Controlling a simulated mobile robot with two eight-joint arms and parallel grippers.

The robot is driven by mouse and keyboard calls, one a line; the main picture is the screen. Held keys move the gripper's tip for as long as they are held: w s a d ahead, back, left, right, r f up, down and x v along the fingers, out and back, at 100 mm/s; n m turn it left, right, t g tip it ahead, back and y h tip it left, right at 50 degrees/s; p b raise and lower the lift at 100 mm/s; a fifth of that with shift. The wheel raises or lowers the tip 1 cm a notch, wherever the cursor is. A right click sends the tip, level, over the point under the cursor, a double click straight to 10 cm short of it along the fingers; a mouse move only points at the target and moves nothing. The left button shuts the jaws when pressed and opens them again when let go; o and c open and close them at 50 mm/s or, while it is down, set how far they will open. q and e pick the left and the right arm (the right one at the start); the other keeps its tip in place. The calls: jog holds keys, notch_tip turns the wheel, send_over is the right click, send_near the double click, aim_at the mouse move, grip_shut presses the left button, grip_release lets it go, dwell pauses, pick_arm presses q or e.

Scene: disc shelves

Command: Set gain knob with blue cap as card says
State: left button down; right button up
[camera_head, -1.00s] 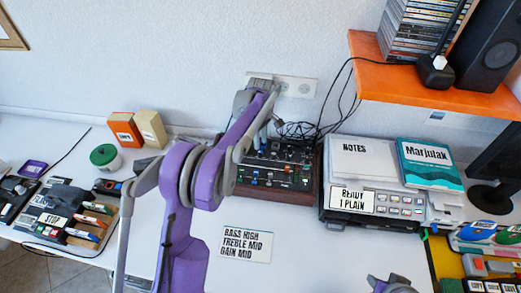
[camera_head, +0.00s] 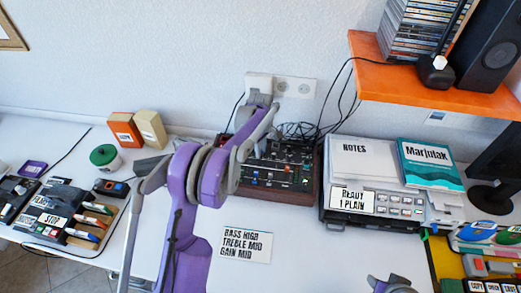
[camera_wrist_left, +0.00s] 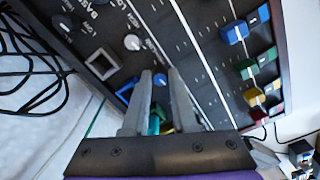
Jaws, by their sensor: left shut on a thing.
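The mixer (camera_head: 285,190) is a dark box with wooden sides against the wall, with rows of coloured knobs and sliders. The white card (camera_head: 246,245) in front of it reads "BASS HIGH, TREBLE MID, GAIN MID". My left arm reaches over the mixer's left part and hides its gripper in the head view. In the left wrist view my left gripper (camera_wrist_left: 160,77) is at the panel, shut on a small blue-capped knob (camera_wrist_left: 160,79) between its fingertips. The knob's pointer and scale are hidden. My right gripper (camera_head: 392,285) shows only partly at the bottom edge.
A machine (camera_head: 330,217) with a "READY 1 PLAIN" label stands right of the mixer, under the orange shelf (camera_head: 440,95). A white knob (camera_wrist_left: 132,42) and coloured sliders (camera_wrist_left: 235,32) lie near my left fingers. Table around the card is clear.

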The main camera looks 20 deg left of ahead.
pick_arm(q)
jog(key=shift+m, duration=0.3)
jog(key=m+b, duration=0.1)
jog(key=m, duration=0.2)
jog(key=shift+m, duration=0.3)
jog(key=m+b, duration=0.1)
jog(key=m, duration=0.4)
jog(key=shift+m, duration=0.3)
jog(key=m+b, duration=0.1)
jog(key=m, duration=0.4)
jog(key=shift+m+b, duration=0.35)
jog(key=shift+m, duration=2.15)
jog(key=c, duration=1)
grip_release()
